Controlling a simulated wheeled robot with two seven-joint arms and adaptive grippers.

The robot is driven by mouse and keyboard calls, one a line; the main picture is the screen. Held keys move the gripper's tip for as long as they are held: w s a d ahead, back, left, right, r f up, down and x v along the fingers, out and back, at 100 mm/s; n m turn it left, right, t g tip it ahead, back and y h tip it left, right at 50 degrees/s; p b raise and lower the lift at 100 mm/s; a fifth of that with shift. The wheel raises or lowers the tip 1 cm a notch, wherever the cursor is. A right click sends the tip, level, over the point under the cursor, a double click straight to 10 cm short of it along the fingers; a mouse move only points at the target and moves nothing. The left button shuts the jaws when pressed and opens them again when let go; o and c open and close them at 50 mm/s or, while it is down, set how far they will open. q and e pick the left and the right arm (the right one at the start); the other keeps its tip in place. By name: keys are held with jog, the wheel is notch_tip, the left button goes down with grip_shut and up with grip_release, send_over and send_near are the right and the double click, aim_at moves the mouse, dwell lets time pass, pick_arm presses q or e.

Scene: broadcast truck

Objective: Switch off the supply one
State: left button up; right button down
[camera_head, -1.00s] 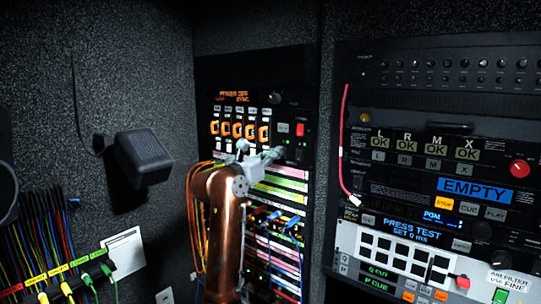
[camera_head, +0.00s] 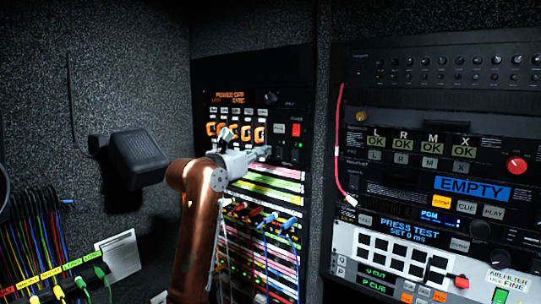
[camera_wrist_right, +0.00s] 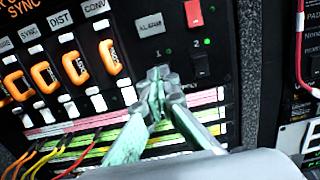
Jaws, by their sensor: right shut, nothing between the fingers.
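The upper rack panel (camera_head: 253,80) carries the supply switches at its right side. In the right wrist view, a black rocker marked 2 (camera_wrist_right: 201,66) shows beside my fingers, with a lit green lamp above it. A label 1 with another green lamp (camera_wrist_right: 168,44) is left of it; the switch below that label is mostly hidden by my fingertips. My right gripper (camera_head: 262,153) is shut and empty, its tips (camera_wrist_right: 158,78) in front of that spot. I cannot tell whether they touch. My left gripper is not in view.
A red switch (camera_wrist_right: 194,13) sits above the rockers. Orange loops (camera_wrist_right: 75,68) stick out in a row left of my fingers. Coloured patch cables (camera_head: 265,222) hang below. A black box (camera_head: 138,158) on the left wall and the right rack (camera_head: 440,107) flank the panel.

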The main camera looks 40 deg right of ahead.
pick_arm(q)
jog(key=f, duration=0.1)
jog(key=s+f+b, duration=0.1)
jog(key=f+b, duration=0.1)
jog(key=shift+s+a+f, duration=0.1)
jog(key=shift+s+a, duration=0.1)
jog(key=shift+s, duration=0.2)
pick_arm(e)
jog(key=r+v, duration=0.1)
jog(key=v, duration=0.8)
jog(key=shift+a+r, duration=0.2)
jog(key=shift+r, duration=0.1)
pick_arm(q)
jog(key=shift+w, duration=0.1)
pick_arm(e)
jog(key=shift+d, duration=0.2)
jog(key=shift+a, duration=0.15)
